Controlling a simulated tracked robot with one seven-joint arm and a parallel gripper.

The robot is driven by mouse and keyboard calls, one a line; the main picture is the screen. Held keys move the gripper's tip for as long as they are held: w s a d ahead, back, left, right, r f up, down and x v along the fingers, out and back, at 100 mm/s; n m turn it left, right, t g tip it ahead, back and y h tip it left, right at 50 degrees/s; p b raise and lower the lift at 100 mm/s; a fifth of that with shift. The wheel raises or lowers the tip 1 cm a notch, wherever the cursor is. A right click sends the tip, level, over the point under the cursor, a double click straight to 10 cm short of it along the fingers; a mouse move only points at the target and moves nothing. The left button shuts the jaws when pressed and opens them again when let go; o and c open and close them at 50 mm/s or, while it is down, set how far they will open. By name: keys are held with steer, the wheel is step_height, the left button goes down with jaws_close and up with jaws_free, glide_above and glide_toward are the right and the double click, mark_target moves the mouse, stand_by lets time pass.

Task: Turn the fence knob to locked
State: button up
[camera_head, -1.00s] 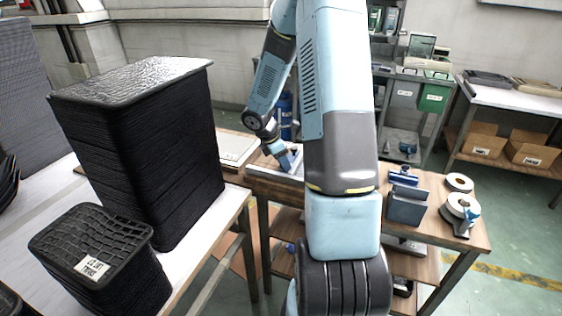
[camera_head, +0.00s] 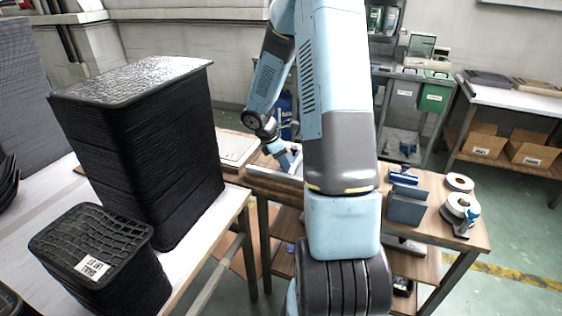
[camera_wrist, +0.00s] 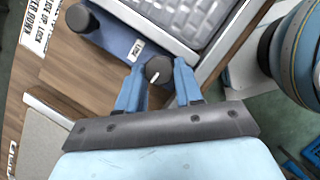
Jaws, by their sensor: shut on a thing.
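The fence knob (camera_wrist: 159,71) is a round black knob with a white pointer line, on a blue fence bar (camera_wrist: 118,38) in the wrist view. A small white label (camera_wrist: 137,50) sits beside it; its word is too small to read surely. My gripper (camera_wrist: 158,68) has one blue finger on each side of the knob and is shut on it. In the head view my gripper (camera_head: 287,160) is small and low over the far bench, and the knob is hidden there.
A second black knob (camera_wrist: 80,17) sits at the bar's other end. A grey ribbed tray (camera_wrist: 185,18) lies beyond the bar. A round blue and grey part (camera_wrist: 295,50) is close on the right. A tall black tray stack (camera_head: 140,150) stands left in the head view.

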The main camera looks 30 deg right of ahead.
steer(key=m, duration=0.2)
steer(key=m+g, duration=0.1)
steer(key=m, duration=0.1)
steer(key=shift+w+m+g+y, duration=0.2)
steer(key=shift+m+g+y, duration=0.1)
steer(key=shift+y, duration=0.1)
steer(key=m+g+y, duration=0.1)
steer(key=m, duration=0.3)
steer(key=shift+w+d, duration=0.1)
steer(key=shift+d, duration=0.1)
steer(key=m+y, duration=0.1)
steer(key=m, duration=0.1)
steer(key=m+g, duration=0.1)
steer(key=m, duration=0.2)
steer(key=shift+d+y, duration=0.15)
steer(key=shift+y, duration=0.25)
steer(key=shift+d+m+y, duration=0.1)
steer(key=shift+m+y, duration=0.6)
steer(key=shift+m, duration=1.2)
steer(key=shift+f, duration=0.1)
steer(key=o, duration=0.7)
steer(key=shift+o, duration=0.3)
